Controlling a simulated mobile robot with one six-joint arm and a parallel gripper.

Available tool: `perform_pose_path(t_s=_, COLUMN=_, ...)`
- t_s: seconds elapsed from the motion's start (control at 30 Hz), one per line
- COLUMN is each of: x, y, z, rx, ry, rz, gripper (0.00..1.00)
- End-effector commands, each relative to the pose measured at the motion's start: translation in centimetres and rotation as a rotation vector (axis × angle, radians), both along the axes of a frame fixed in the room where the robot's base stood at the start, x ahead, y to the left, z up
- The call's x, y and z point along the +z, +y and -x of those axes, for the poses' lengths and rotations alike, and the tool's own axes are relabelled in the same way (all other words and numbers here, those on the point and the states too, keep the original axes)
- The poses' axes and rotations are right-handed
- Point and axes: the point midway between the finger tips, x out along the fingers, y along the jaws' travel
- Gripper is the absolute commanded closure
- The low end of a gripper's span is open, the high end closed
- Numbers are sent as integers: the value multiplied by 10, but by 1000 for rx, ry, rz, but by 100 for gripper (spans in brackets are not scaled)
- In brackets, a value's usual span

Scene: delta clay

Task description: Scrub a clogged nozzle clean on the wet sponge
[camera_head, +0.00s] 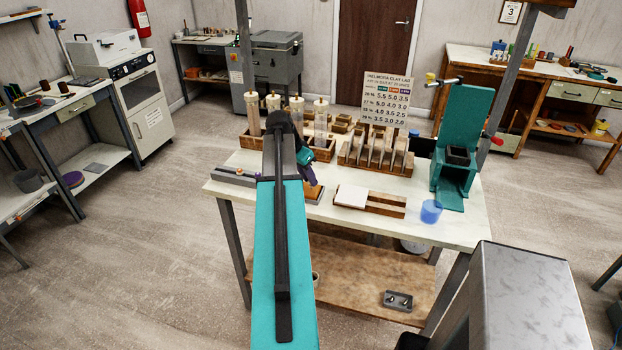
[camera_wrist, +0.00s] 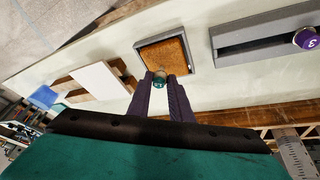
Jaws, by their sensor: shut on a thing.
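My gripper (camera_wrist: 161,84) is shut on a small nozzle (camera_wrist: 160,78) with a teal side and a pale top. The nozzle is at the near edge of the orange-brown sponge (camera_wrist: 166,55), which lies in a dark-rimmed shallow tray (camera_wrist: 193,66). I cannot tell whether the nozzle touches the sponge. In the head view my gripper (camera_head: 309,178) is low over the sponge (camera_head: 313,192), partly hidden behind my arm. A purple nozzle marked 3 (camera_wrist: 305,39) sits at the end of a grey slotted rack (camera_wrist: 255,38); the rack also shows in the head view (camera_head: 232,176).
A white tile (camera_head: 351,196) lies on a wooden board (camera_head: 385,204) right of the sponge. A blue cup (camera_head: 431,211) and a teal press (camera_head: 456,150) stand farther right. Wooden racks (camera_head: 372,158) and upright clear tubes (camera_head: 320,122) line the table's back.

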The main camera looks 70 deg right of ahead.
Motion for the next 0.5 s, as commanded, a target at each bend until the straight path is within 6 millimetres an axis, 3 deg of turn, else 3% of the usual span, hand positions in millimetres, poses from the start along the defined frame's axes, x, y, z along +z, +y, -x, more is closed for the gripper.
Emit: perform_pose_path(t_s=0.5, x=-2, y=-1, z=-21, rx=1, ry=0, rz=0, gripper=100)
